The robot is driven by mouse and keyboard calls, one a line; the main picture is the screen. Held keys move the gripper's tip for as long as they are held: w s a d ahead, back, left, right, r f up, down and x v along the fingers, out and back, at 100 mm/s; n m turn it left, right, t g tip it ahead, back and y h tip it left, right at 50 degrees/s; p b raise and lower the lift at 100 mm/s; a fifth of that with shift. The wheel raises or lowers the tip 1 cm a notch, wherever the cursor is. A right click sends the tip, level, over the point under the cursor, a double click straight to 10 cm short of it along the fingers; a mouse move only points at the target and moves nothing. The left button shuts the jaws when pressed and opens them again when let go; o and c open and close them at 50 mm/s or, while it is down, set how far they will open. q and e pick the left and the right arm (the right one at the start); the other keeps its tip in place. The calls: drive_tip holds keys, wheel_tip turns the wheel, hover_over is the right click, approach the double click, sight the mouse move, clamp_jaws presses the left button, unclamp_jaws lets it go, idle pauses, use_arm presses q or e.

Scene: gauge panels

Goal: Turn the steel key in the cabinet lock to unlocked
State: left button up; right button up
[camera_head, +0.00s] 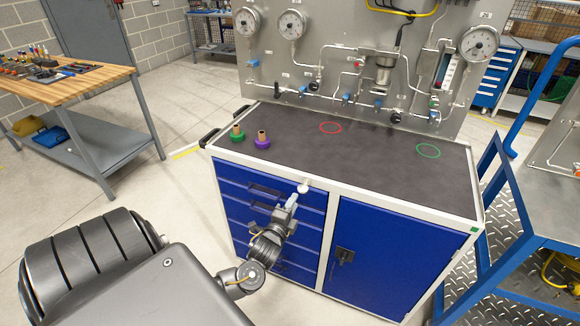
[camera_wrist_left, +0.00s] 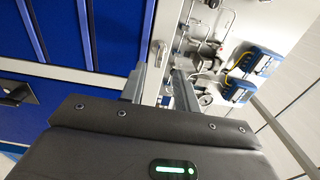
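The cabinet (camera_head: 329,205) is blue with a pale frame, with drawers on its left and a door on its right. The cabinet lock (camera_head: 303,188) shows as a small pale round piece on the top rail; it also shows in the left wrist view (camera_wrist_left: 158,48). The steel key is too small to make out clearly there. My left gripper (camera_head: 292,200) is just below and left of the lock. In the left wrist view, its two fingers (camera_wrist_left: 161,72) stand apart with nothing between them, the lock lying beyond their tips. My right gripper is out of view.
A black door handle (camera_head: 343,255) sits on the blue door. Green (camera_head: 237,133) and purple (camera_head: 262,141) knobbed parts stand on the dark cabinet top. A gauge panel (camera_head: 340,60) rises behind. A blue cart (camera_head: 520,240) is close on the right; a wooden bench (camera_head: 60,90) stands left.

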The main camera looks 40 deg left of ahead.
use_arm(q)
drive_tip(key=shift+v, duration=1.35)
drive_tip(key=shift+w, duration=0.1)
drive_tip(key=s+f+n+g+h, duration=0.25)
drive_tip(key=f+n+g, duration=0.2)
drive_tip(key=f, duration=1.25)
drive_tip(key=s+d+f+n+g, duration=0.2)
drive_tip(key=s+f+n+g, duration=0.25)
drive_tip(key=s+f, duration=1.05)
drive_tip(key=s+d+f+n+g+h, duration=0.1)
drive_tip(key=s+d+f, duration=0.3)
drive_tip(key=s, duration=0.4)
drive_tip(key=s+d+f+n+g+h, duration=0.1)
drive_tip(key=s+d+f+g, duration=0.2)
drive_tip(key=s+f, duration=0.3)
drive_tip(key=s+d+f+n+g+h, duration=0.1)
drive_tip(key=s+d+f+g, duration=0.2)
drive_tip(key=s, duration=0.8)
drive_tip(key=d+f, duration=0.2)
drive_tip(key=d, duration=0.1)
drive_tip(key=shift+b, duration=0.3)
